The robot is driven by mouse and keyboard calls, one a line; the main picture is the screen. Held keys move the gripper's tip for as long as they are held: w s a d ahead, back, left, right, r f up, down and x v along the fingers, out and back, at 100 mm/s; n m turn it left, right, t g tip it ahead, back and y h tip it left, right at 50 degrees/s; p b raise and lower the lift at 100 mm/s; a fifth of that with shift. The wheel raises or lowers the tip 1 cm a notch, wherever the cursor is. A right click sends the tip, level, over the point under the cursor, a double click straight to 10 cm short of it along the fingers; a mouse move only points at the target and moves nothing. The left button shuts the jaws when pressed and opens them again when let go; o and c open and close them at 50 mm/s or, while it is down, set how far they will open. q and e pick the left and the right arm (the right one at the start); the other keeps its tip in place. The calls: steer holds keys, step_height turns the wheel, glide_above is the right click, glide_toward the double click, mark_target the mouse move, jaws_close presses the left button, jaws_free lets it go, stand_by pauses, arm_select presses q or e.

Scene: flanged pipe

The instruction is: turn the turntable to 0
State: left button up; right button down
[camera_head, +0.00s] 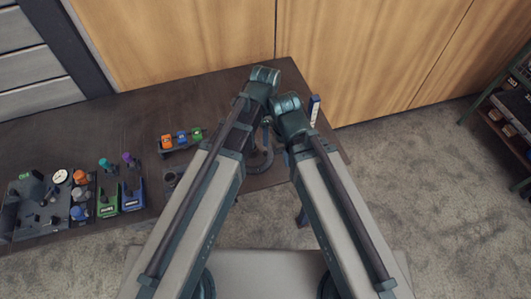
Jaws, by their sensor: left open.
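My two arms reach up the middle of the view and hide much of the table's right part. My left gripper (267,126) shows only in small part in the gap between the arms, and it is open. My right gripper is hidden behind my right arm. A dark round piece (262,160), perhaps the turntable, shows partly between the arms, below the left gripper. Its markings and its angle cannot be read. I cannot tell whether the gripper touches it.
The dark table (70,135) is clear at its back left. A grey panel with a gauge (60,176), a green device (107,200), a blue device (132,195) and a rack with coloured pieces (182,138) stand on it. A blue-and-white item (314,110) stands near the right edge.

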mark_target(265, 152)
arm_select(q)
step_height(265, 152, down, 9)
steer(key=b, duration=0.8)
steer(key=shift+f, duration=0.2)
jaws_close()
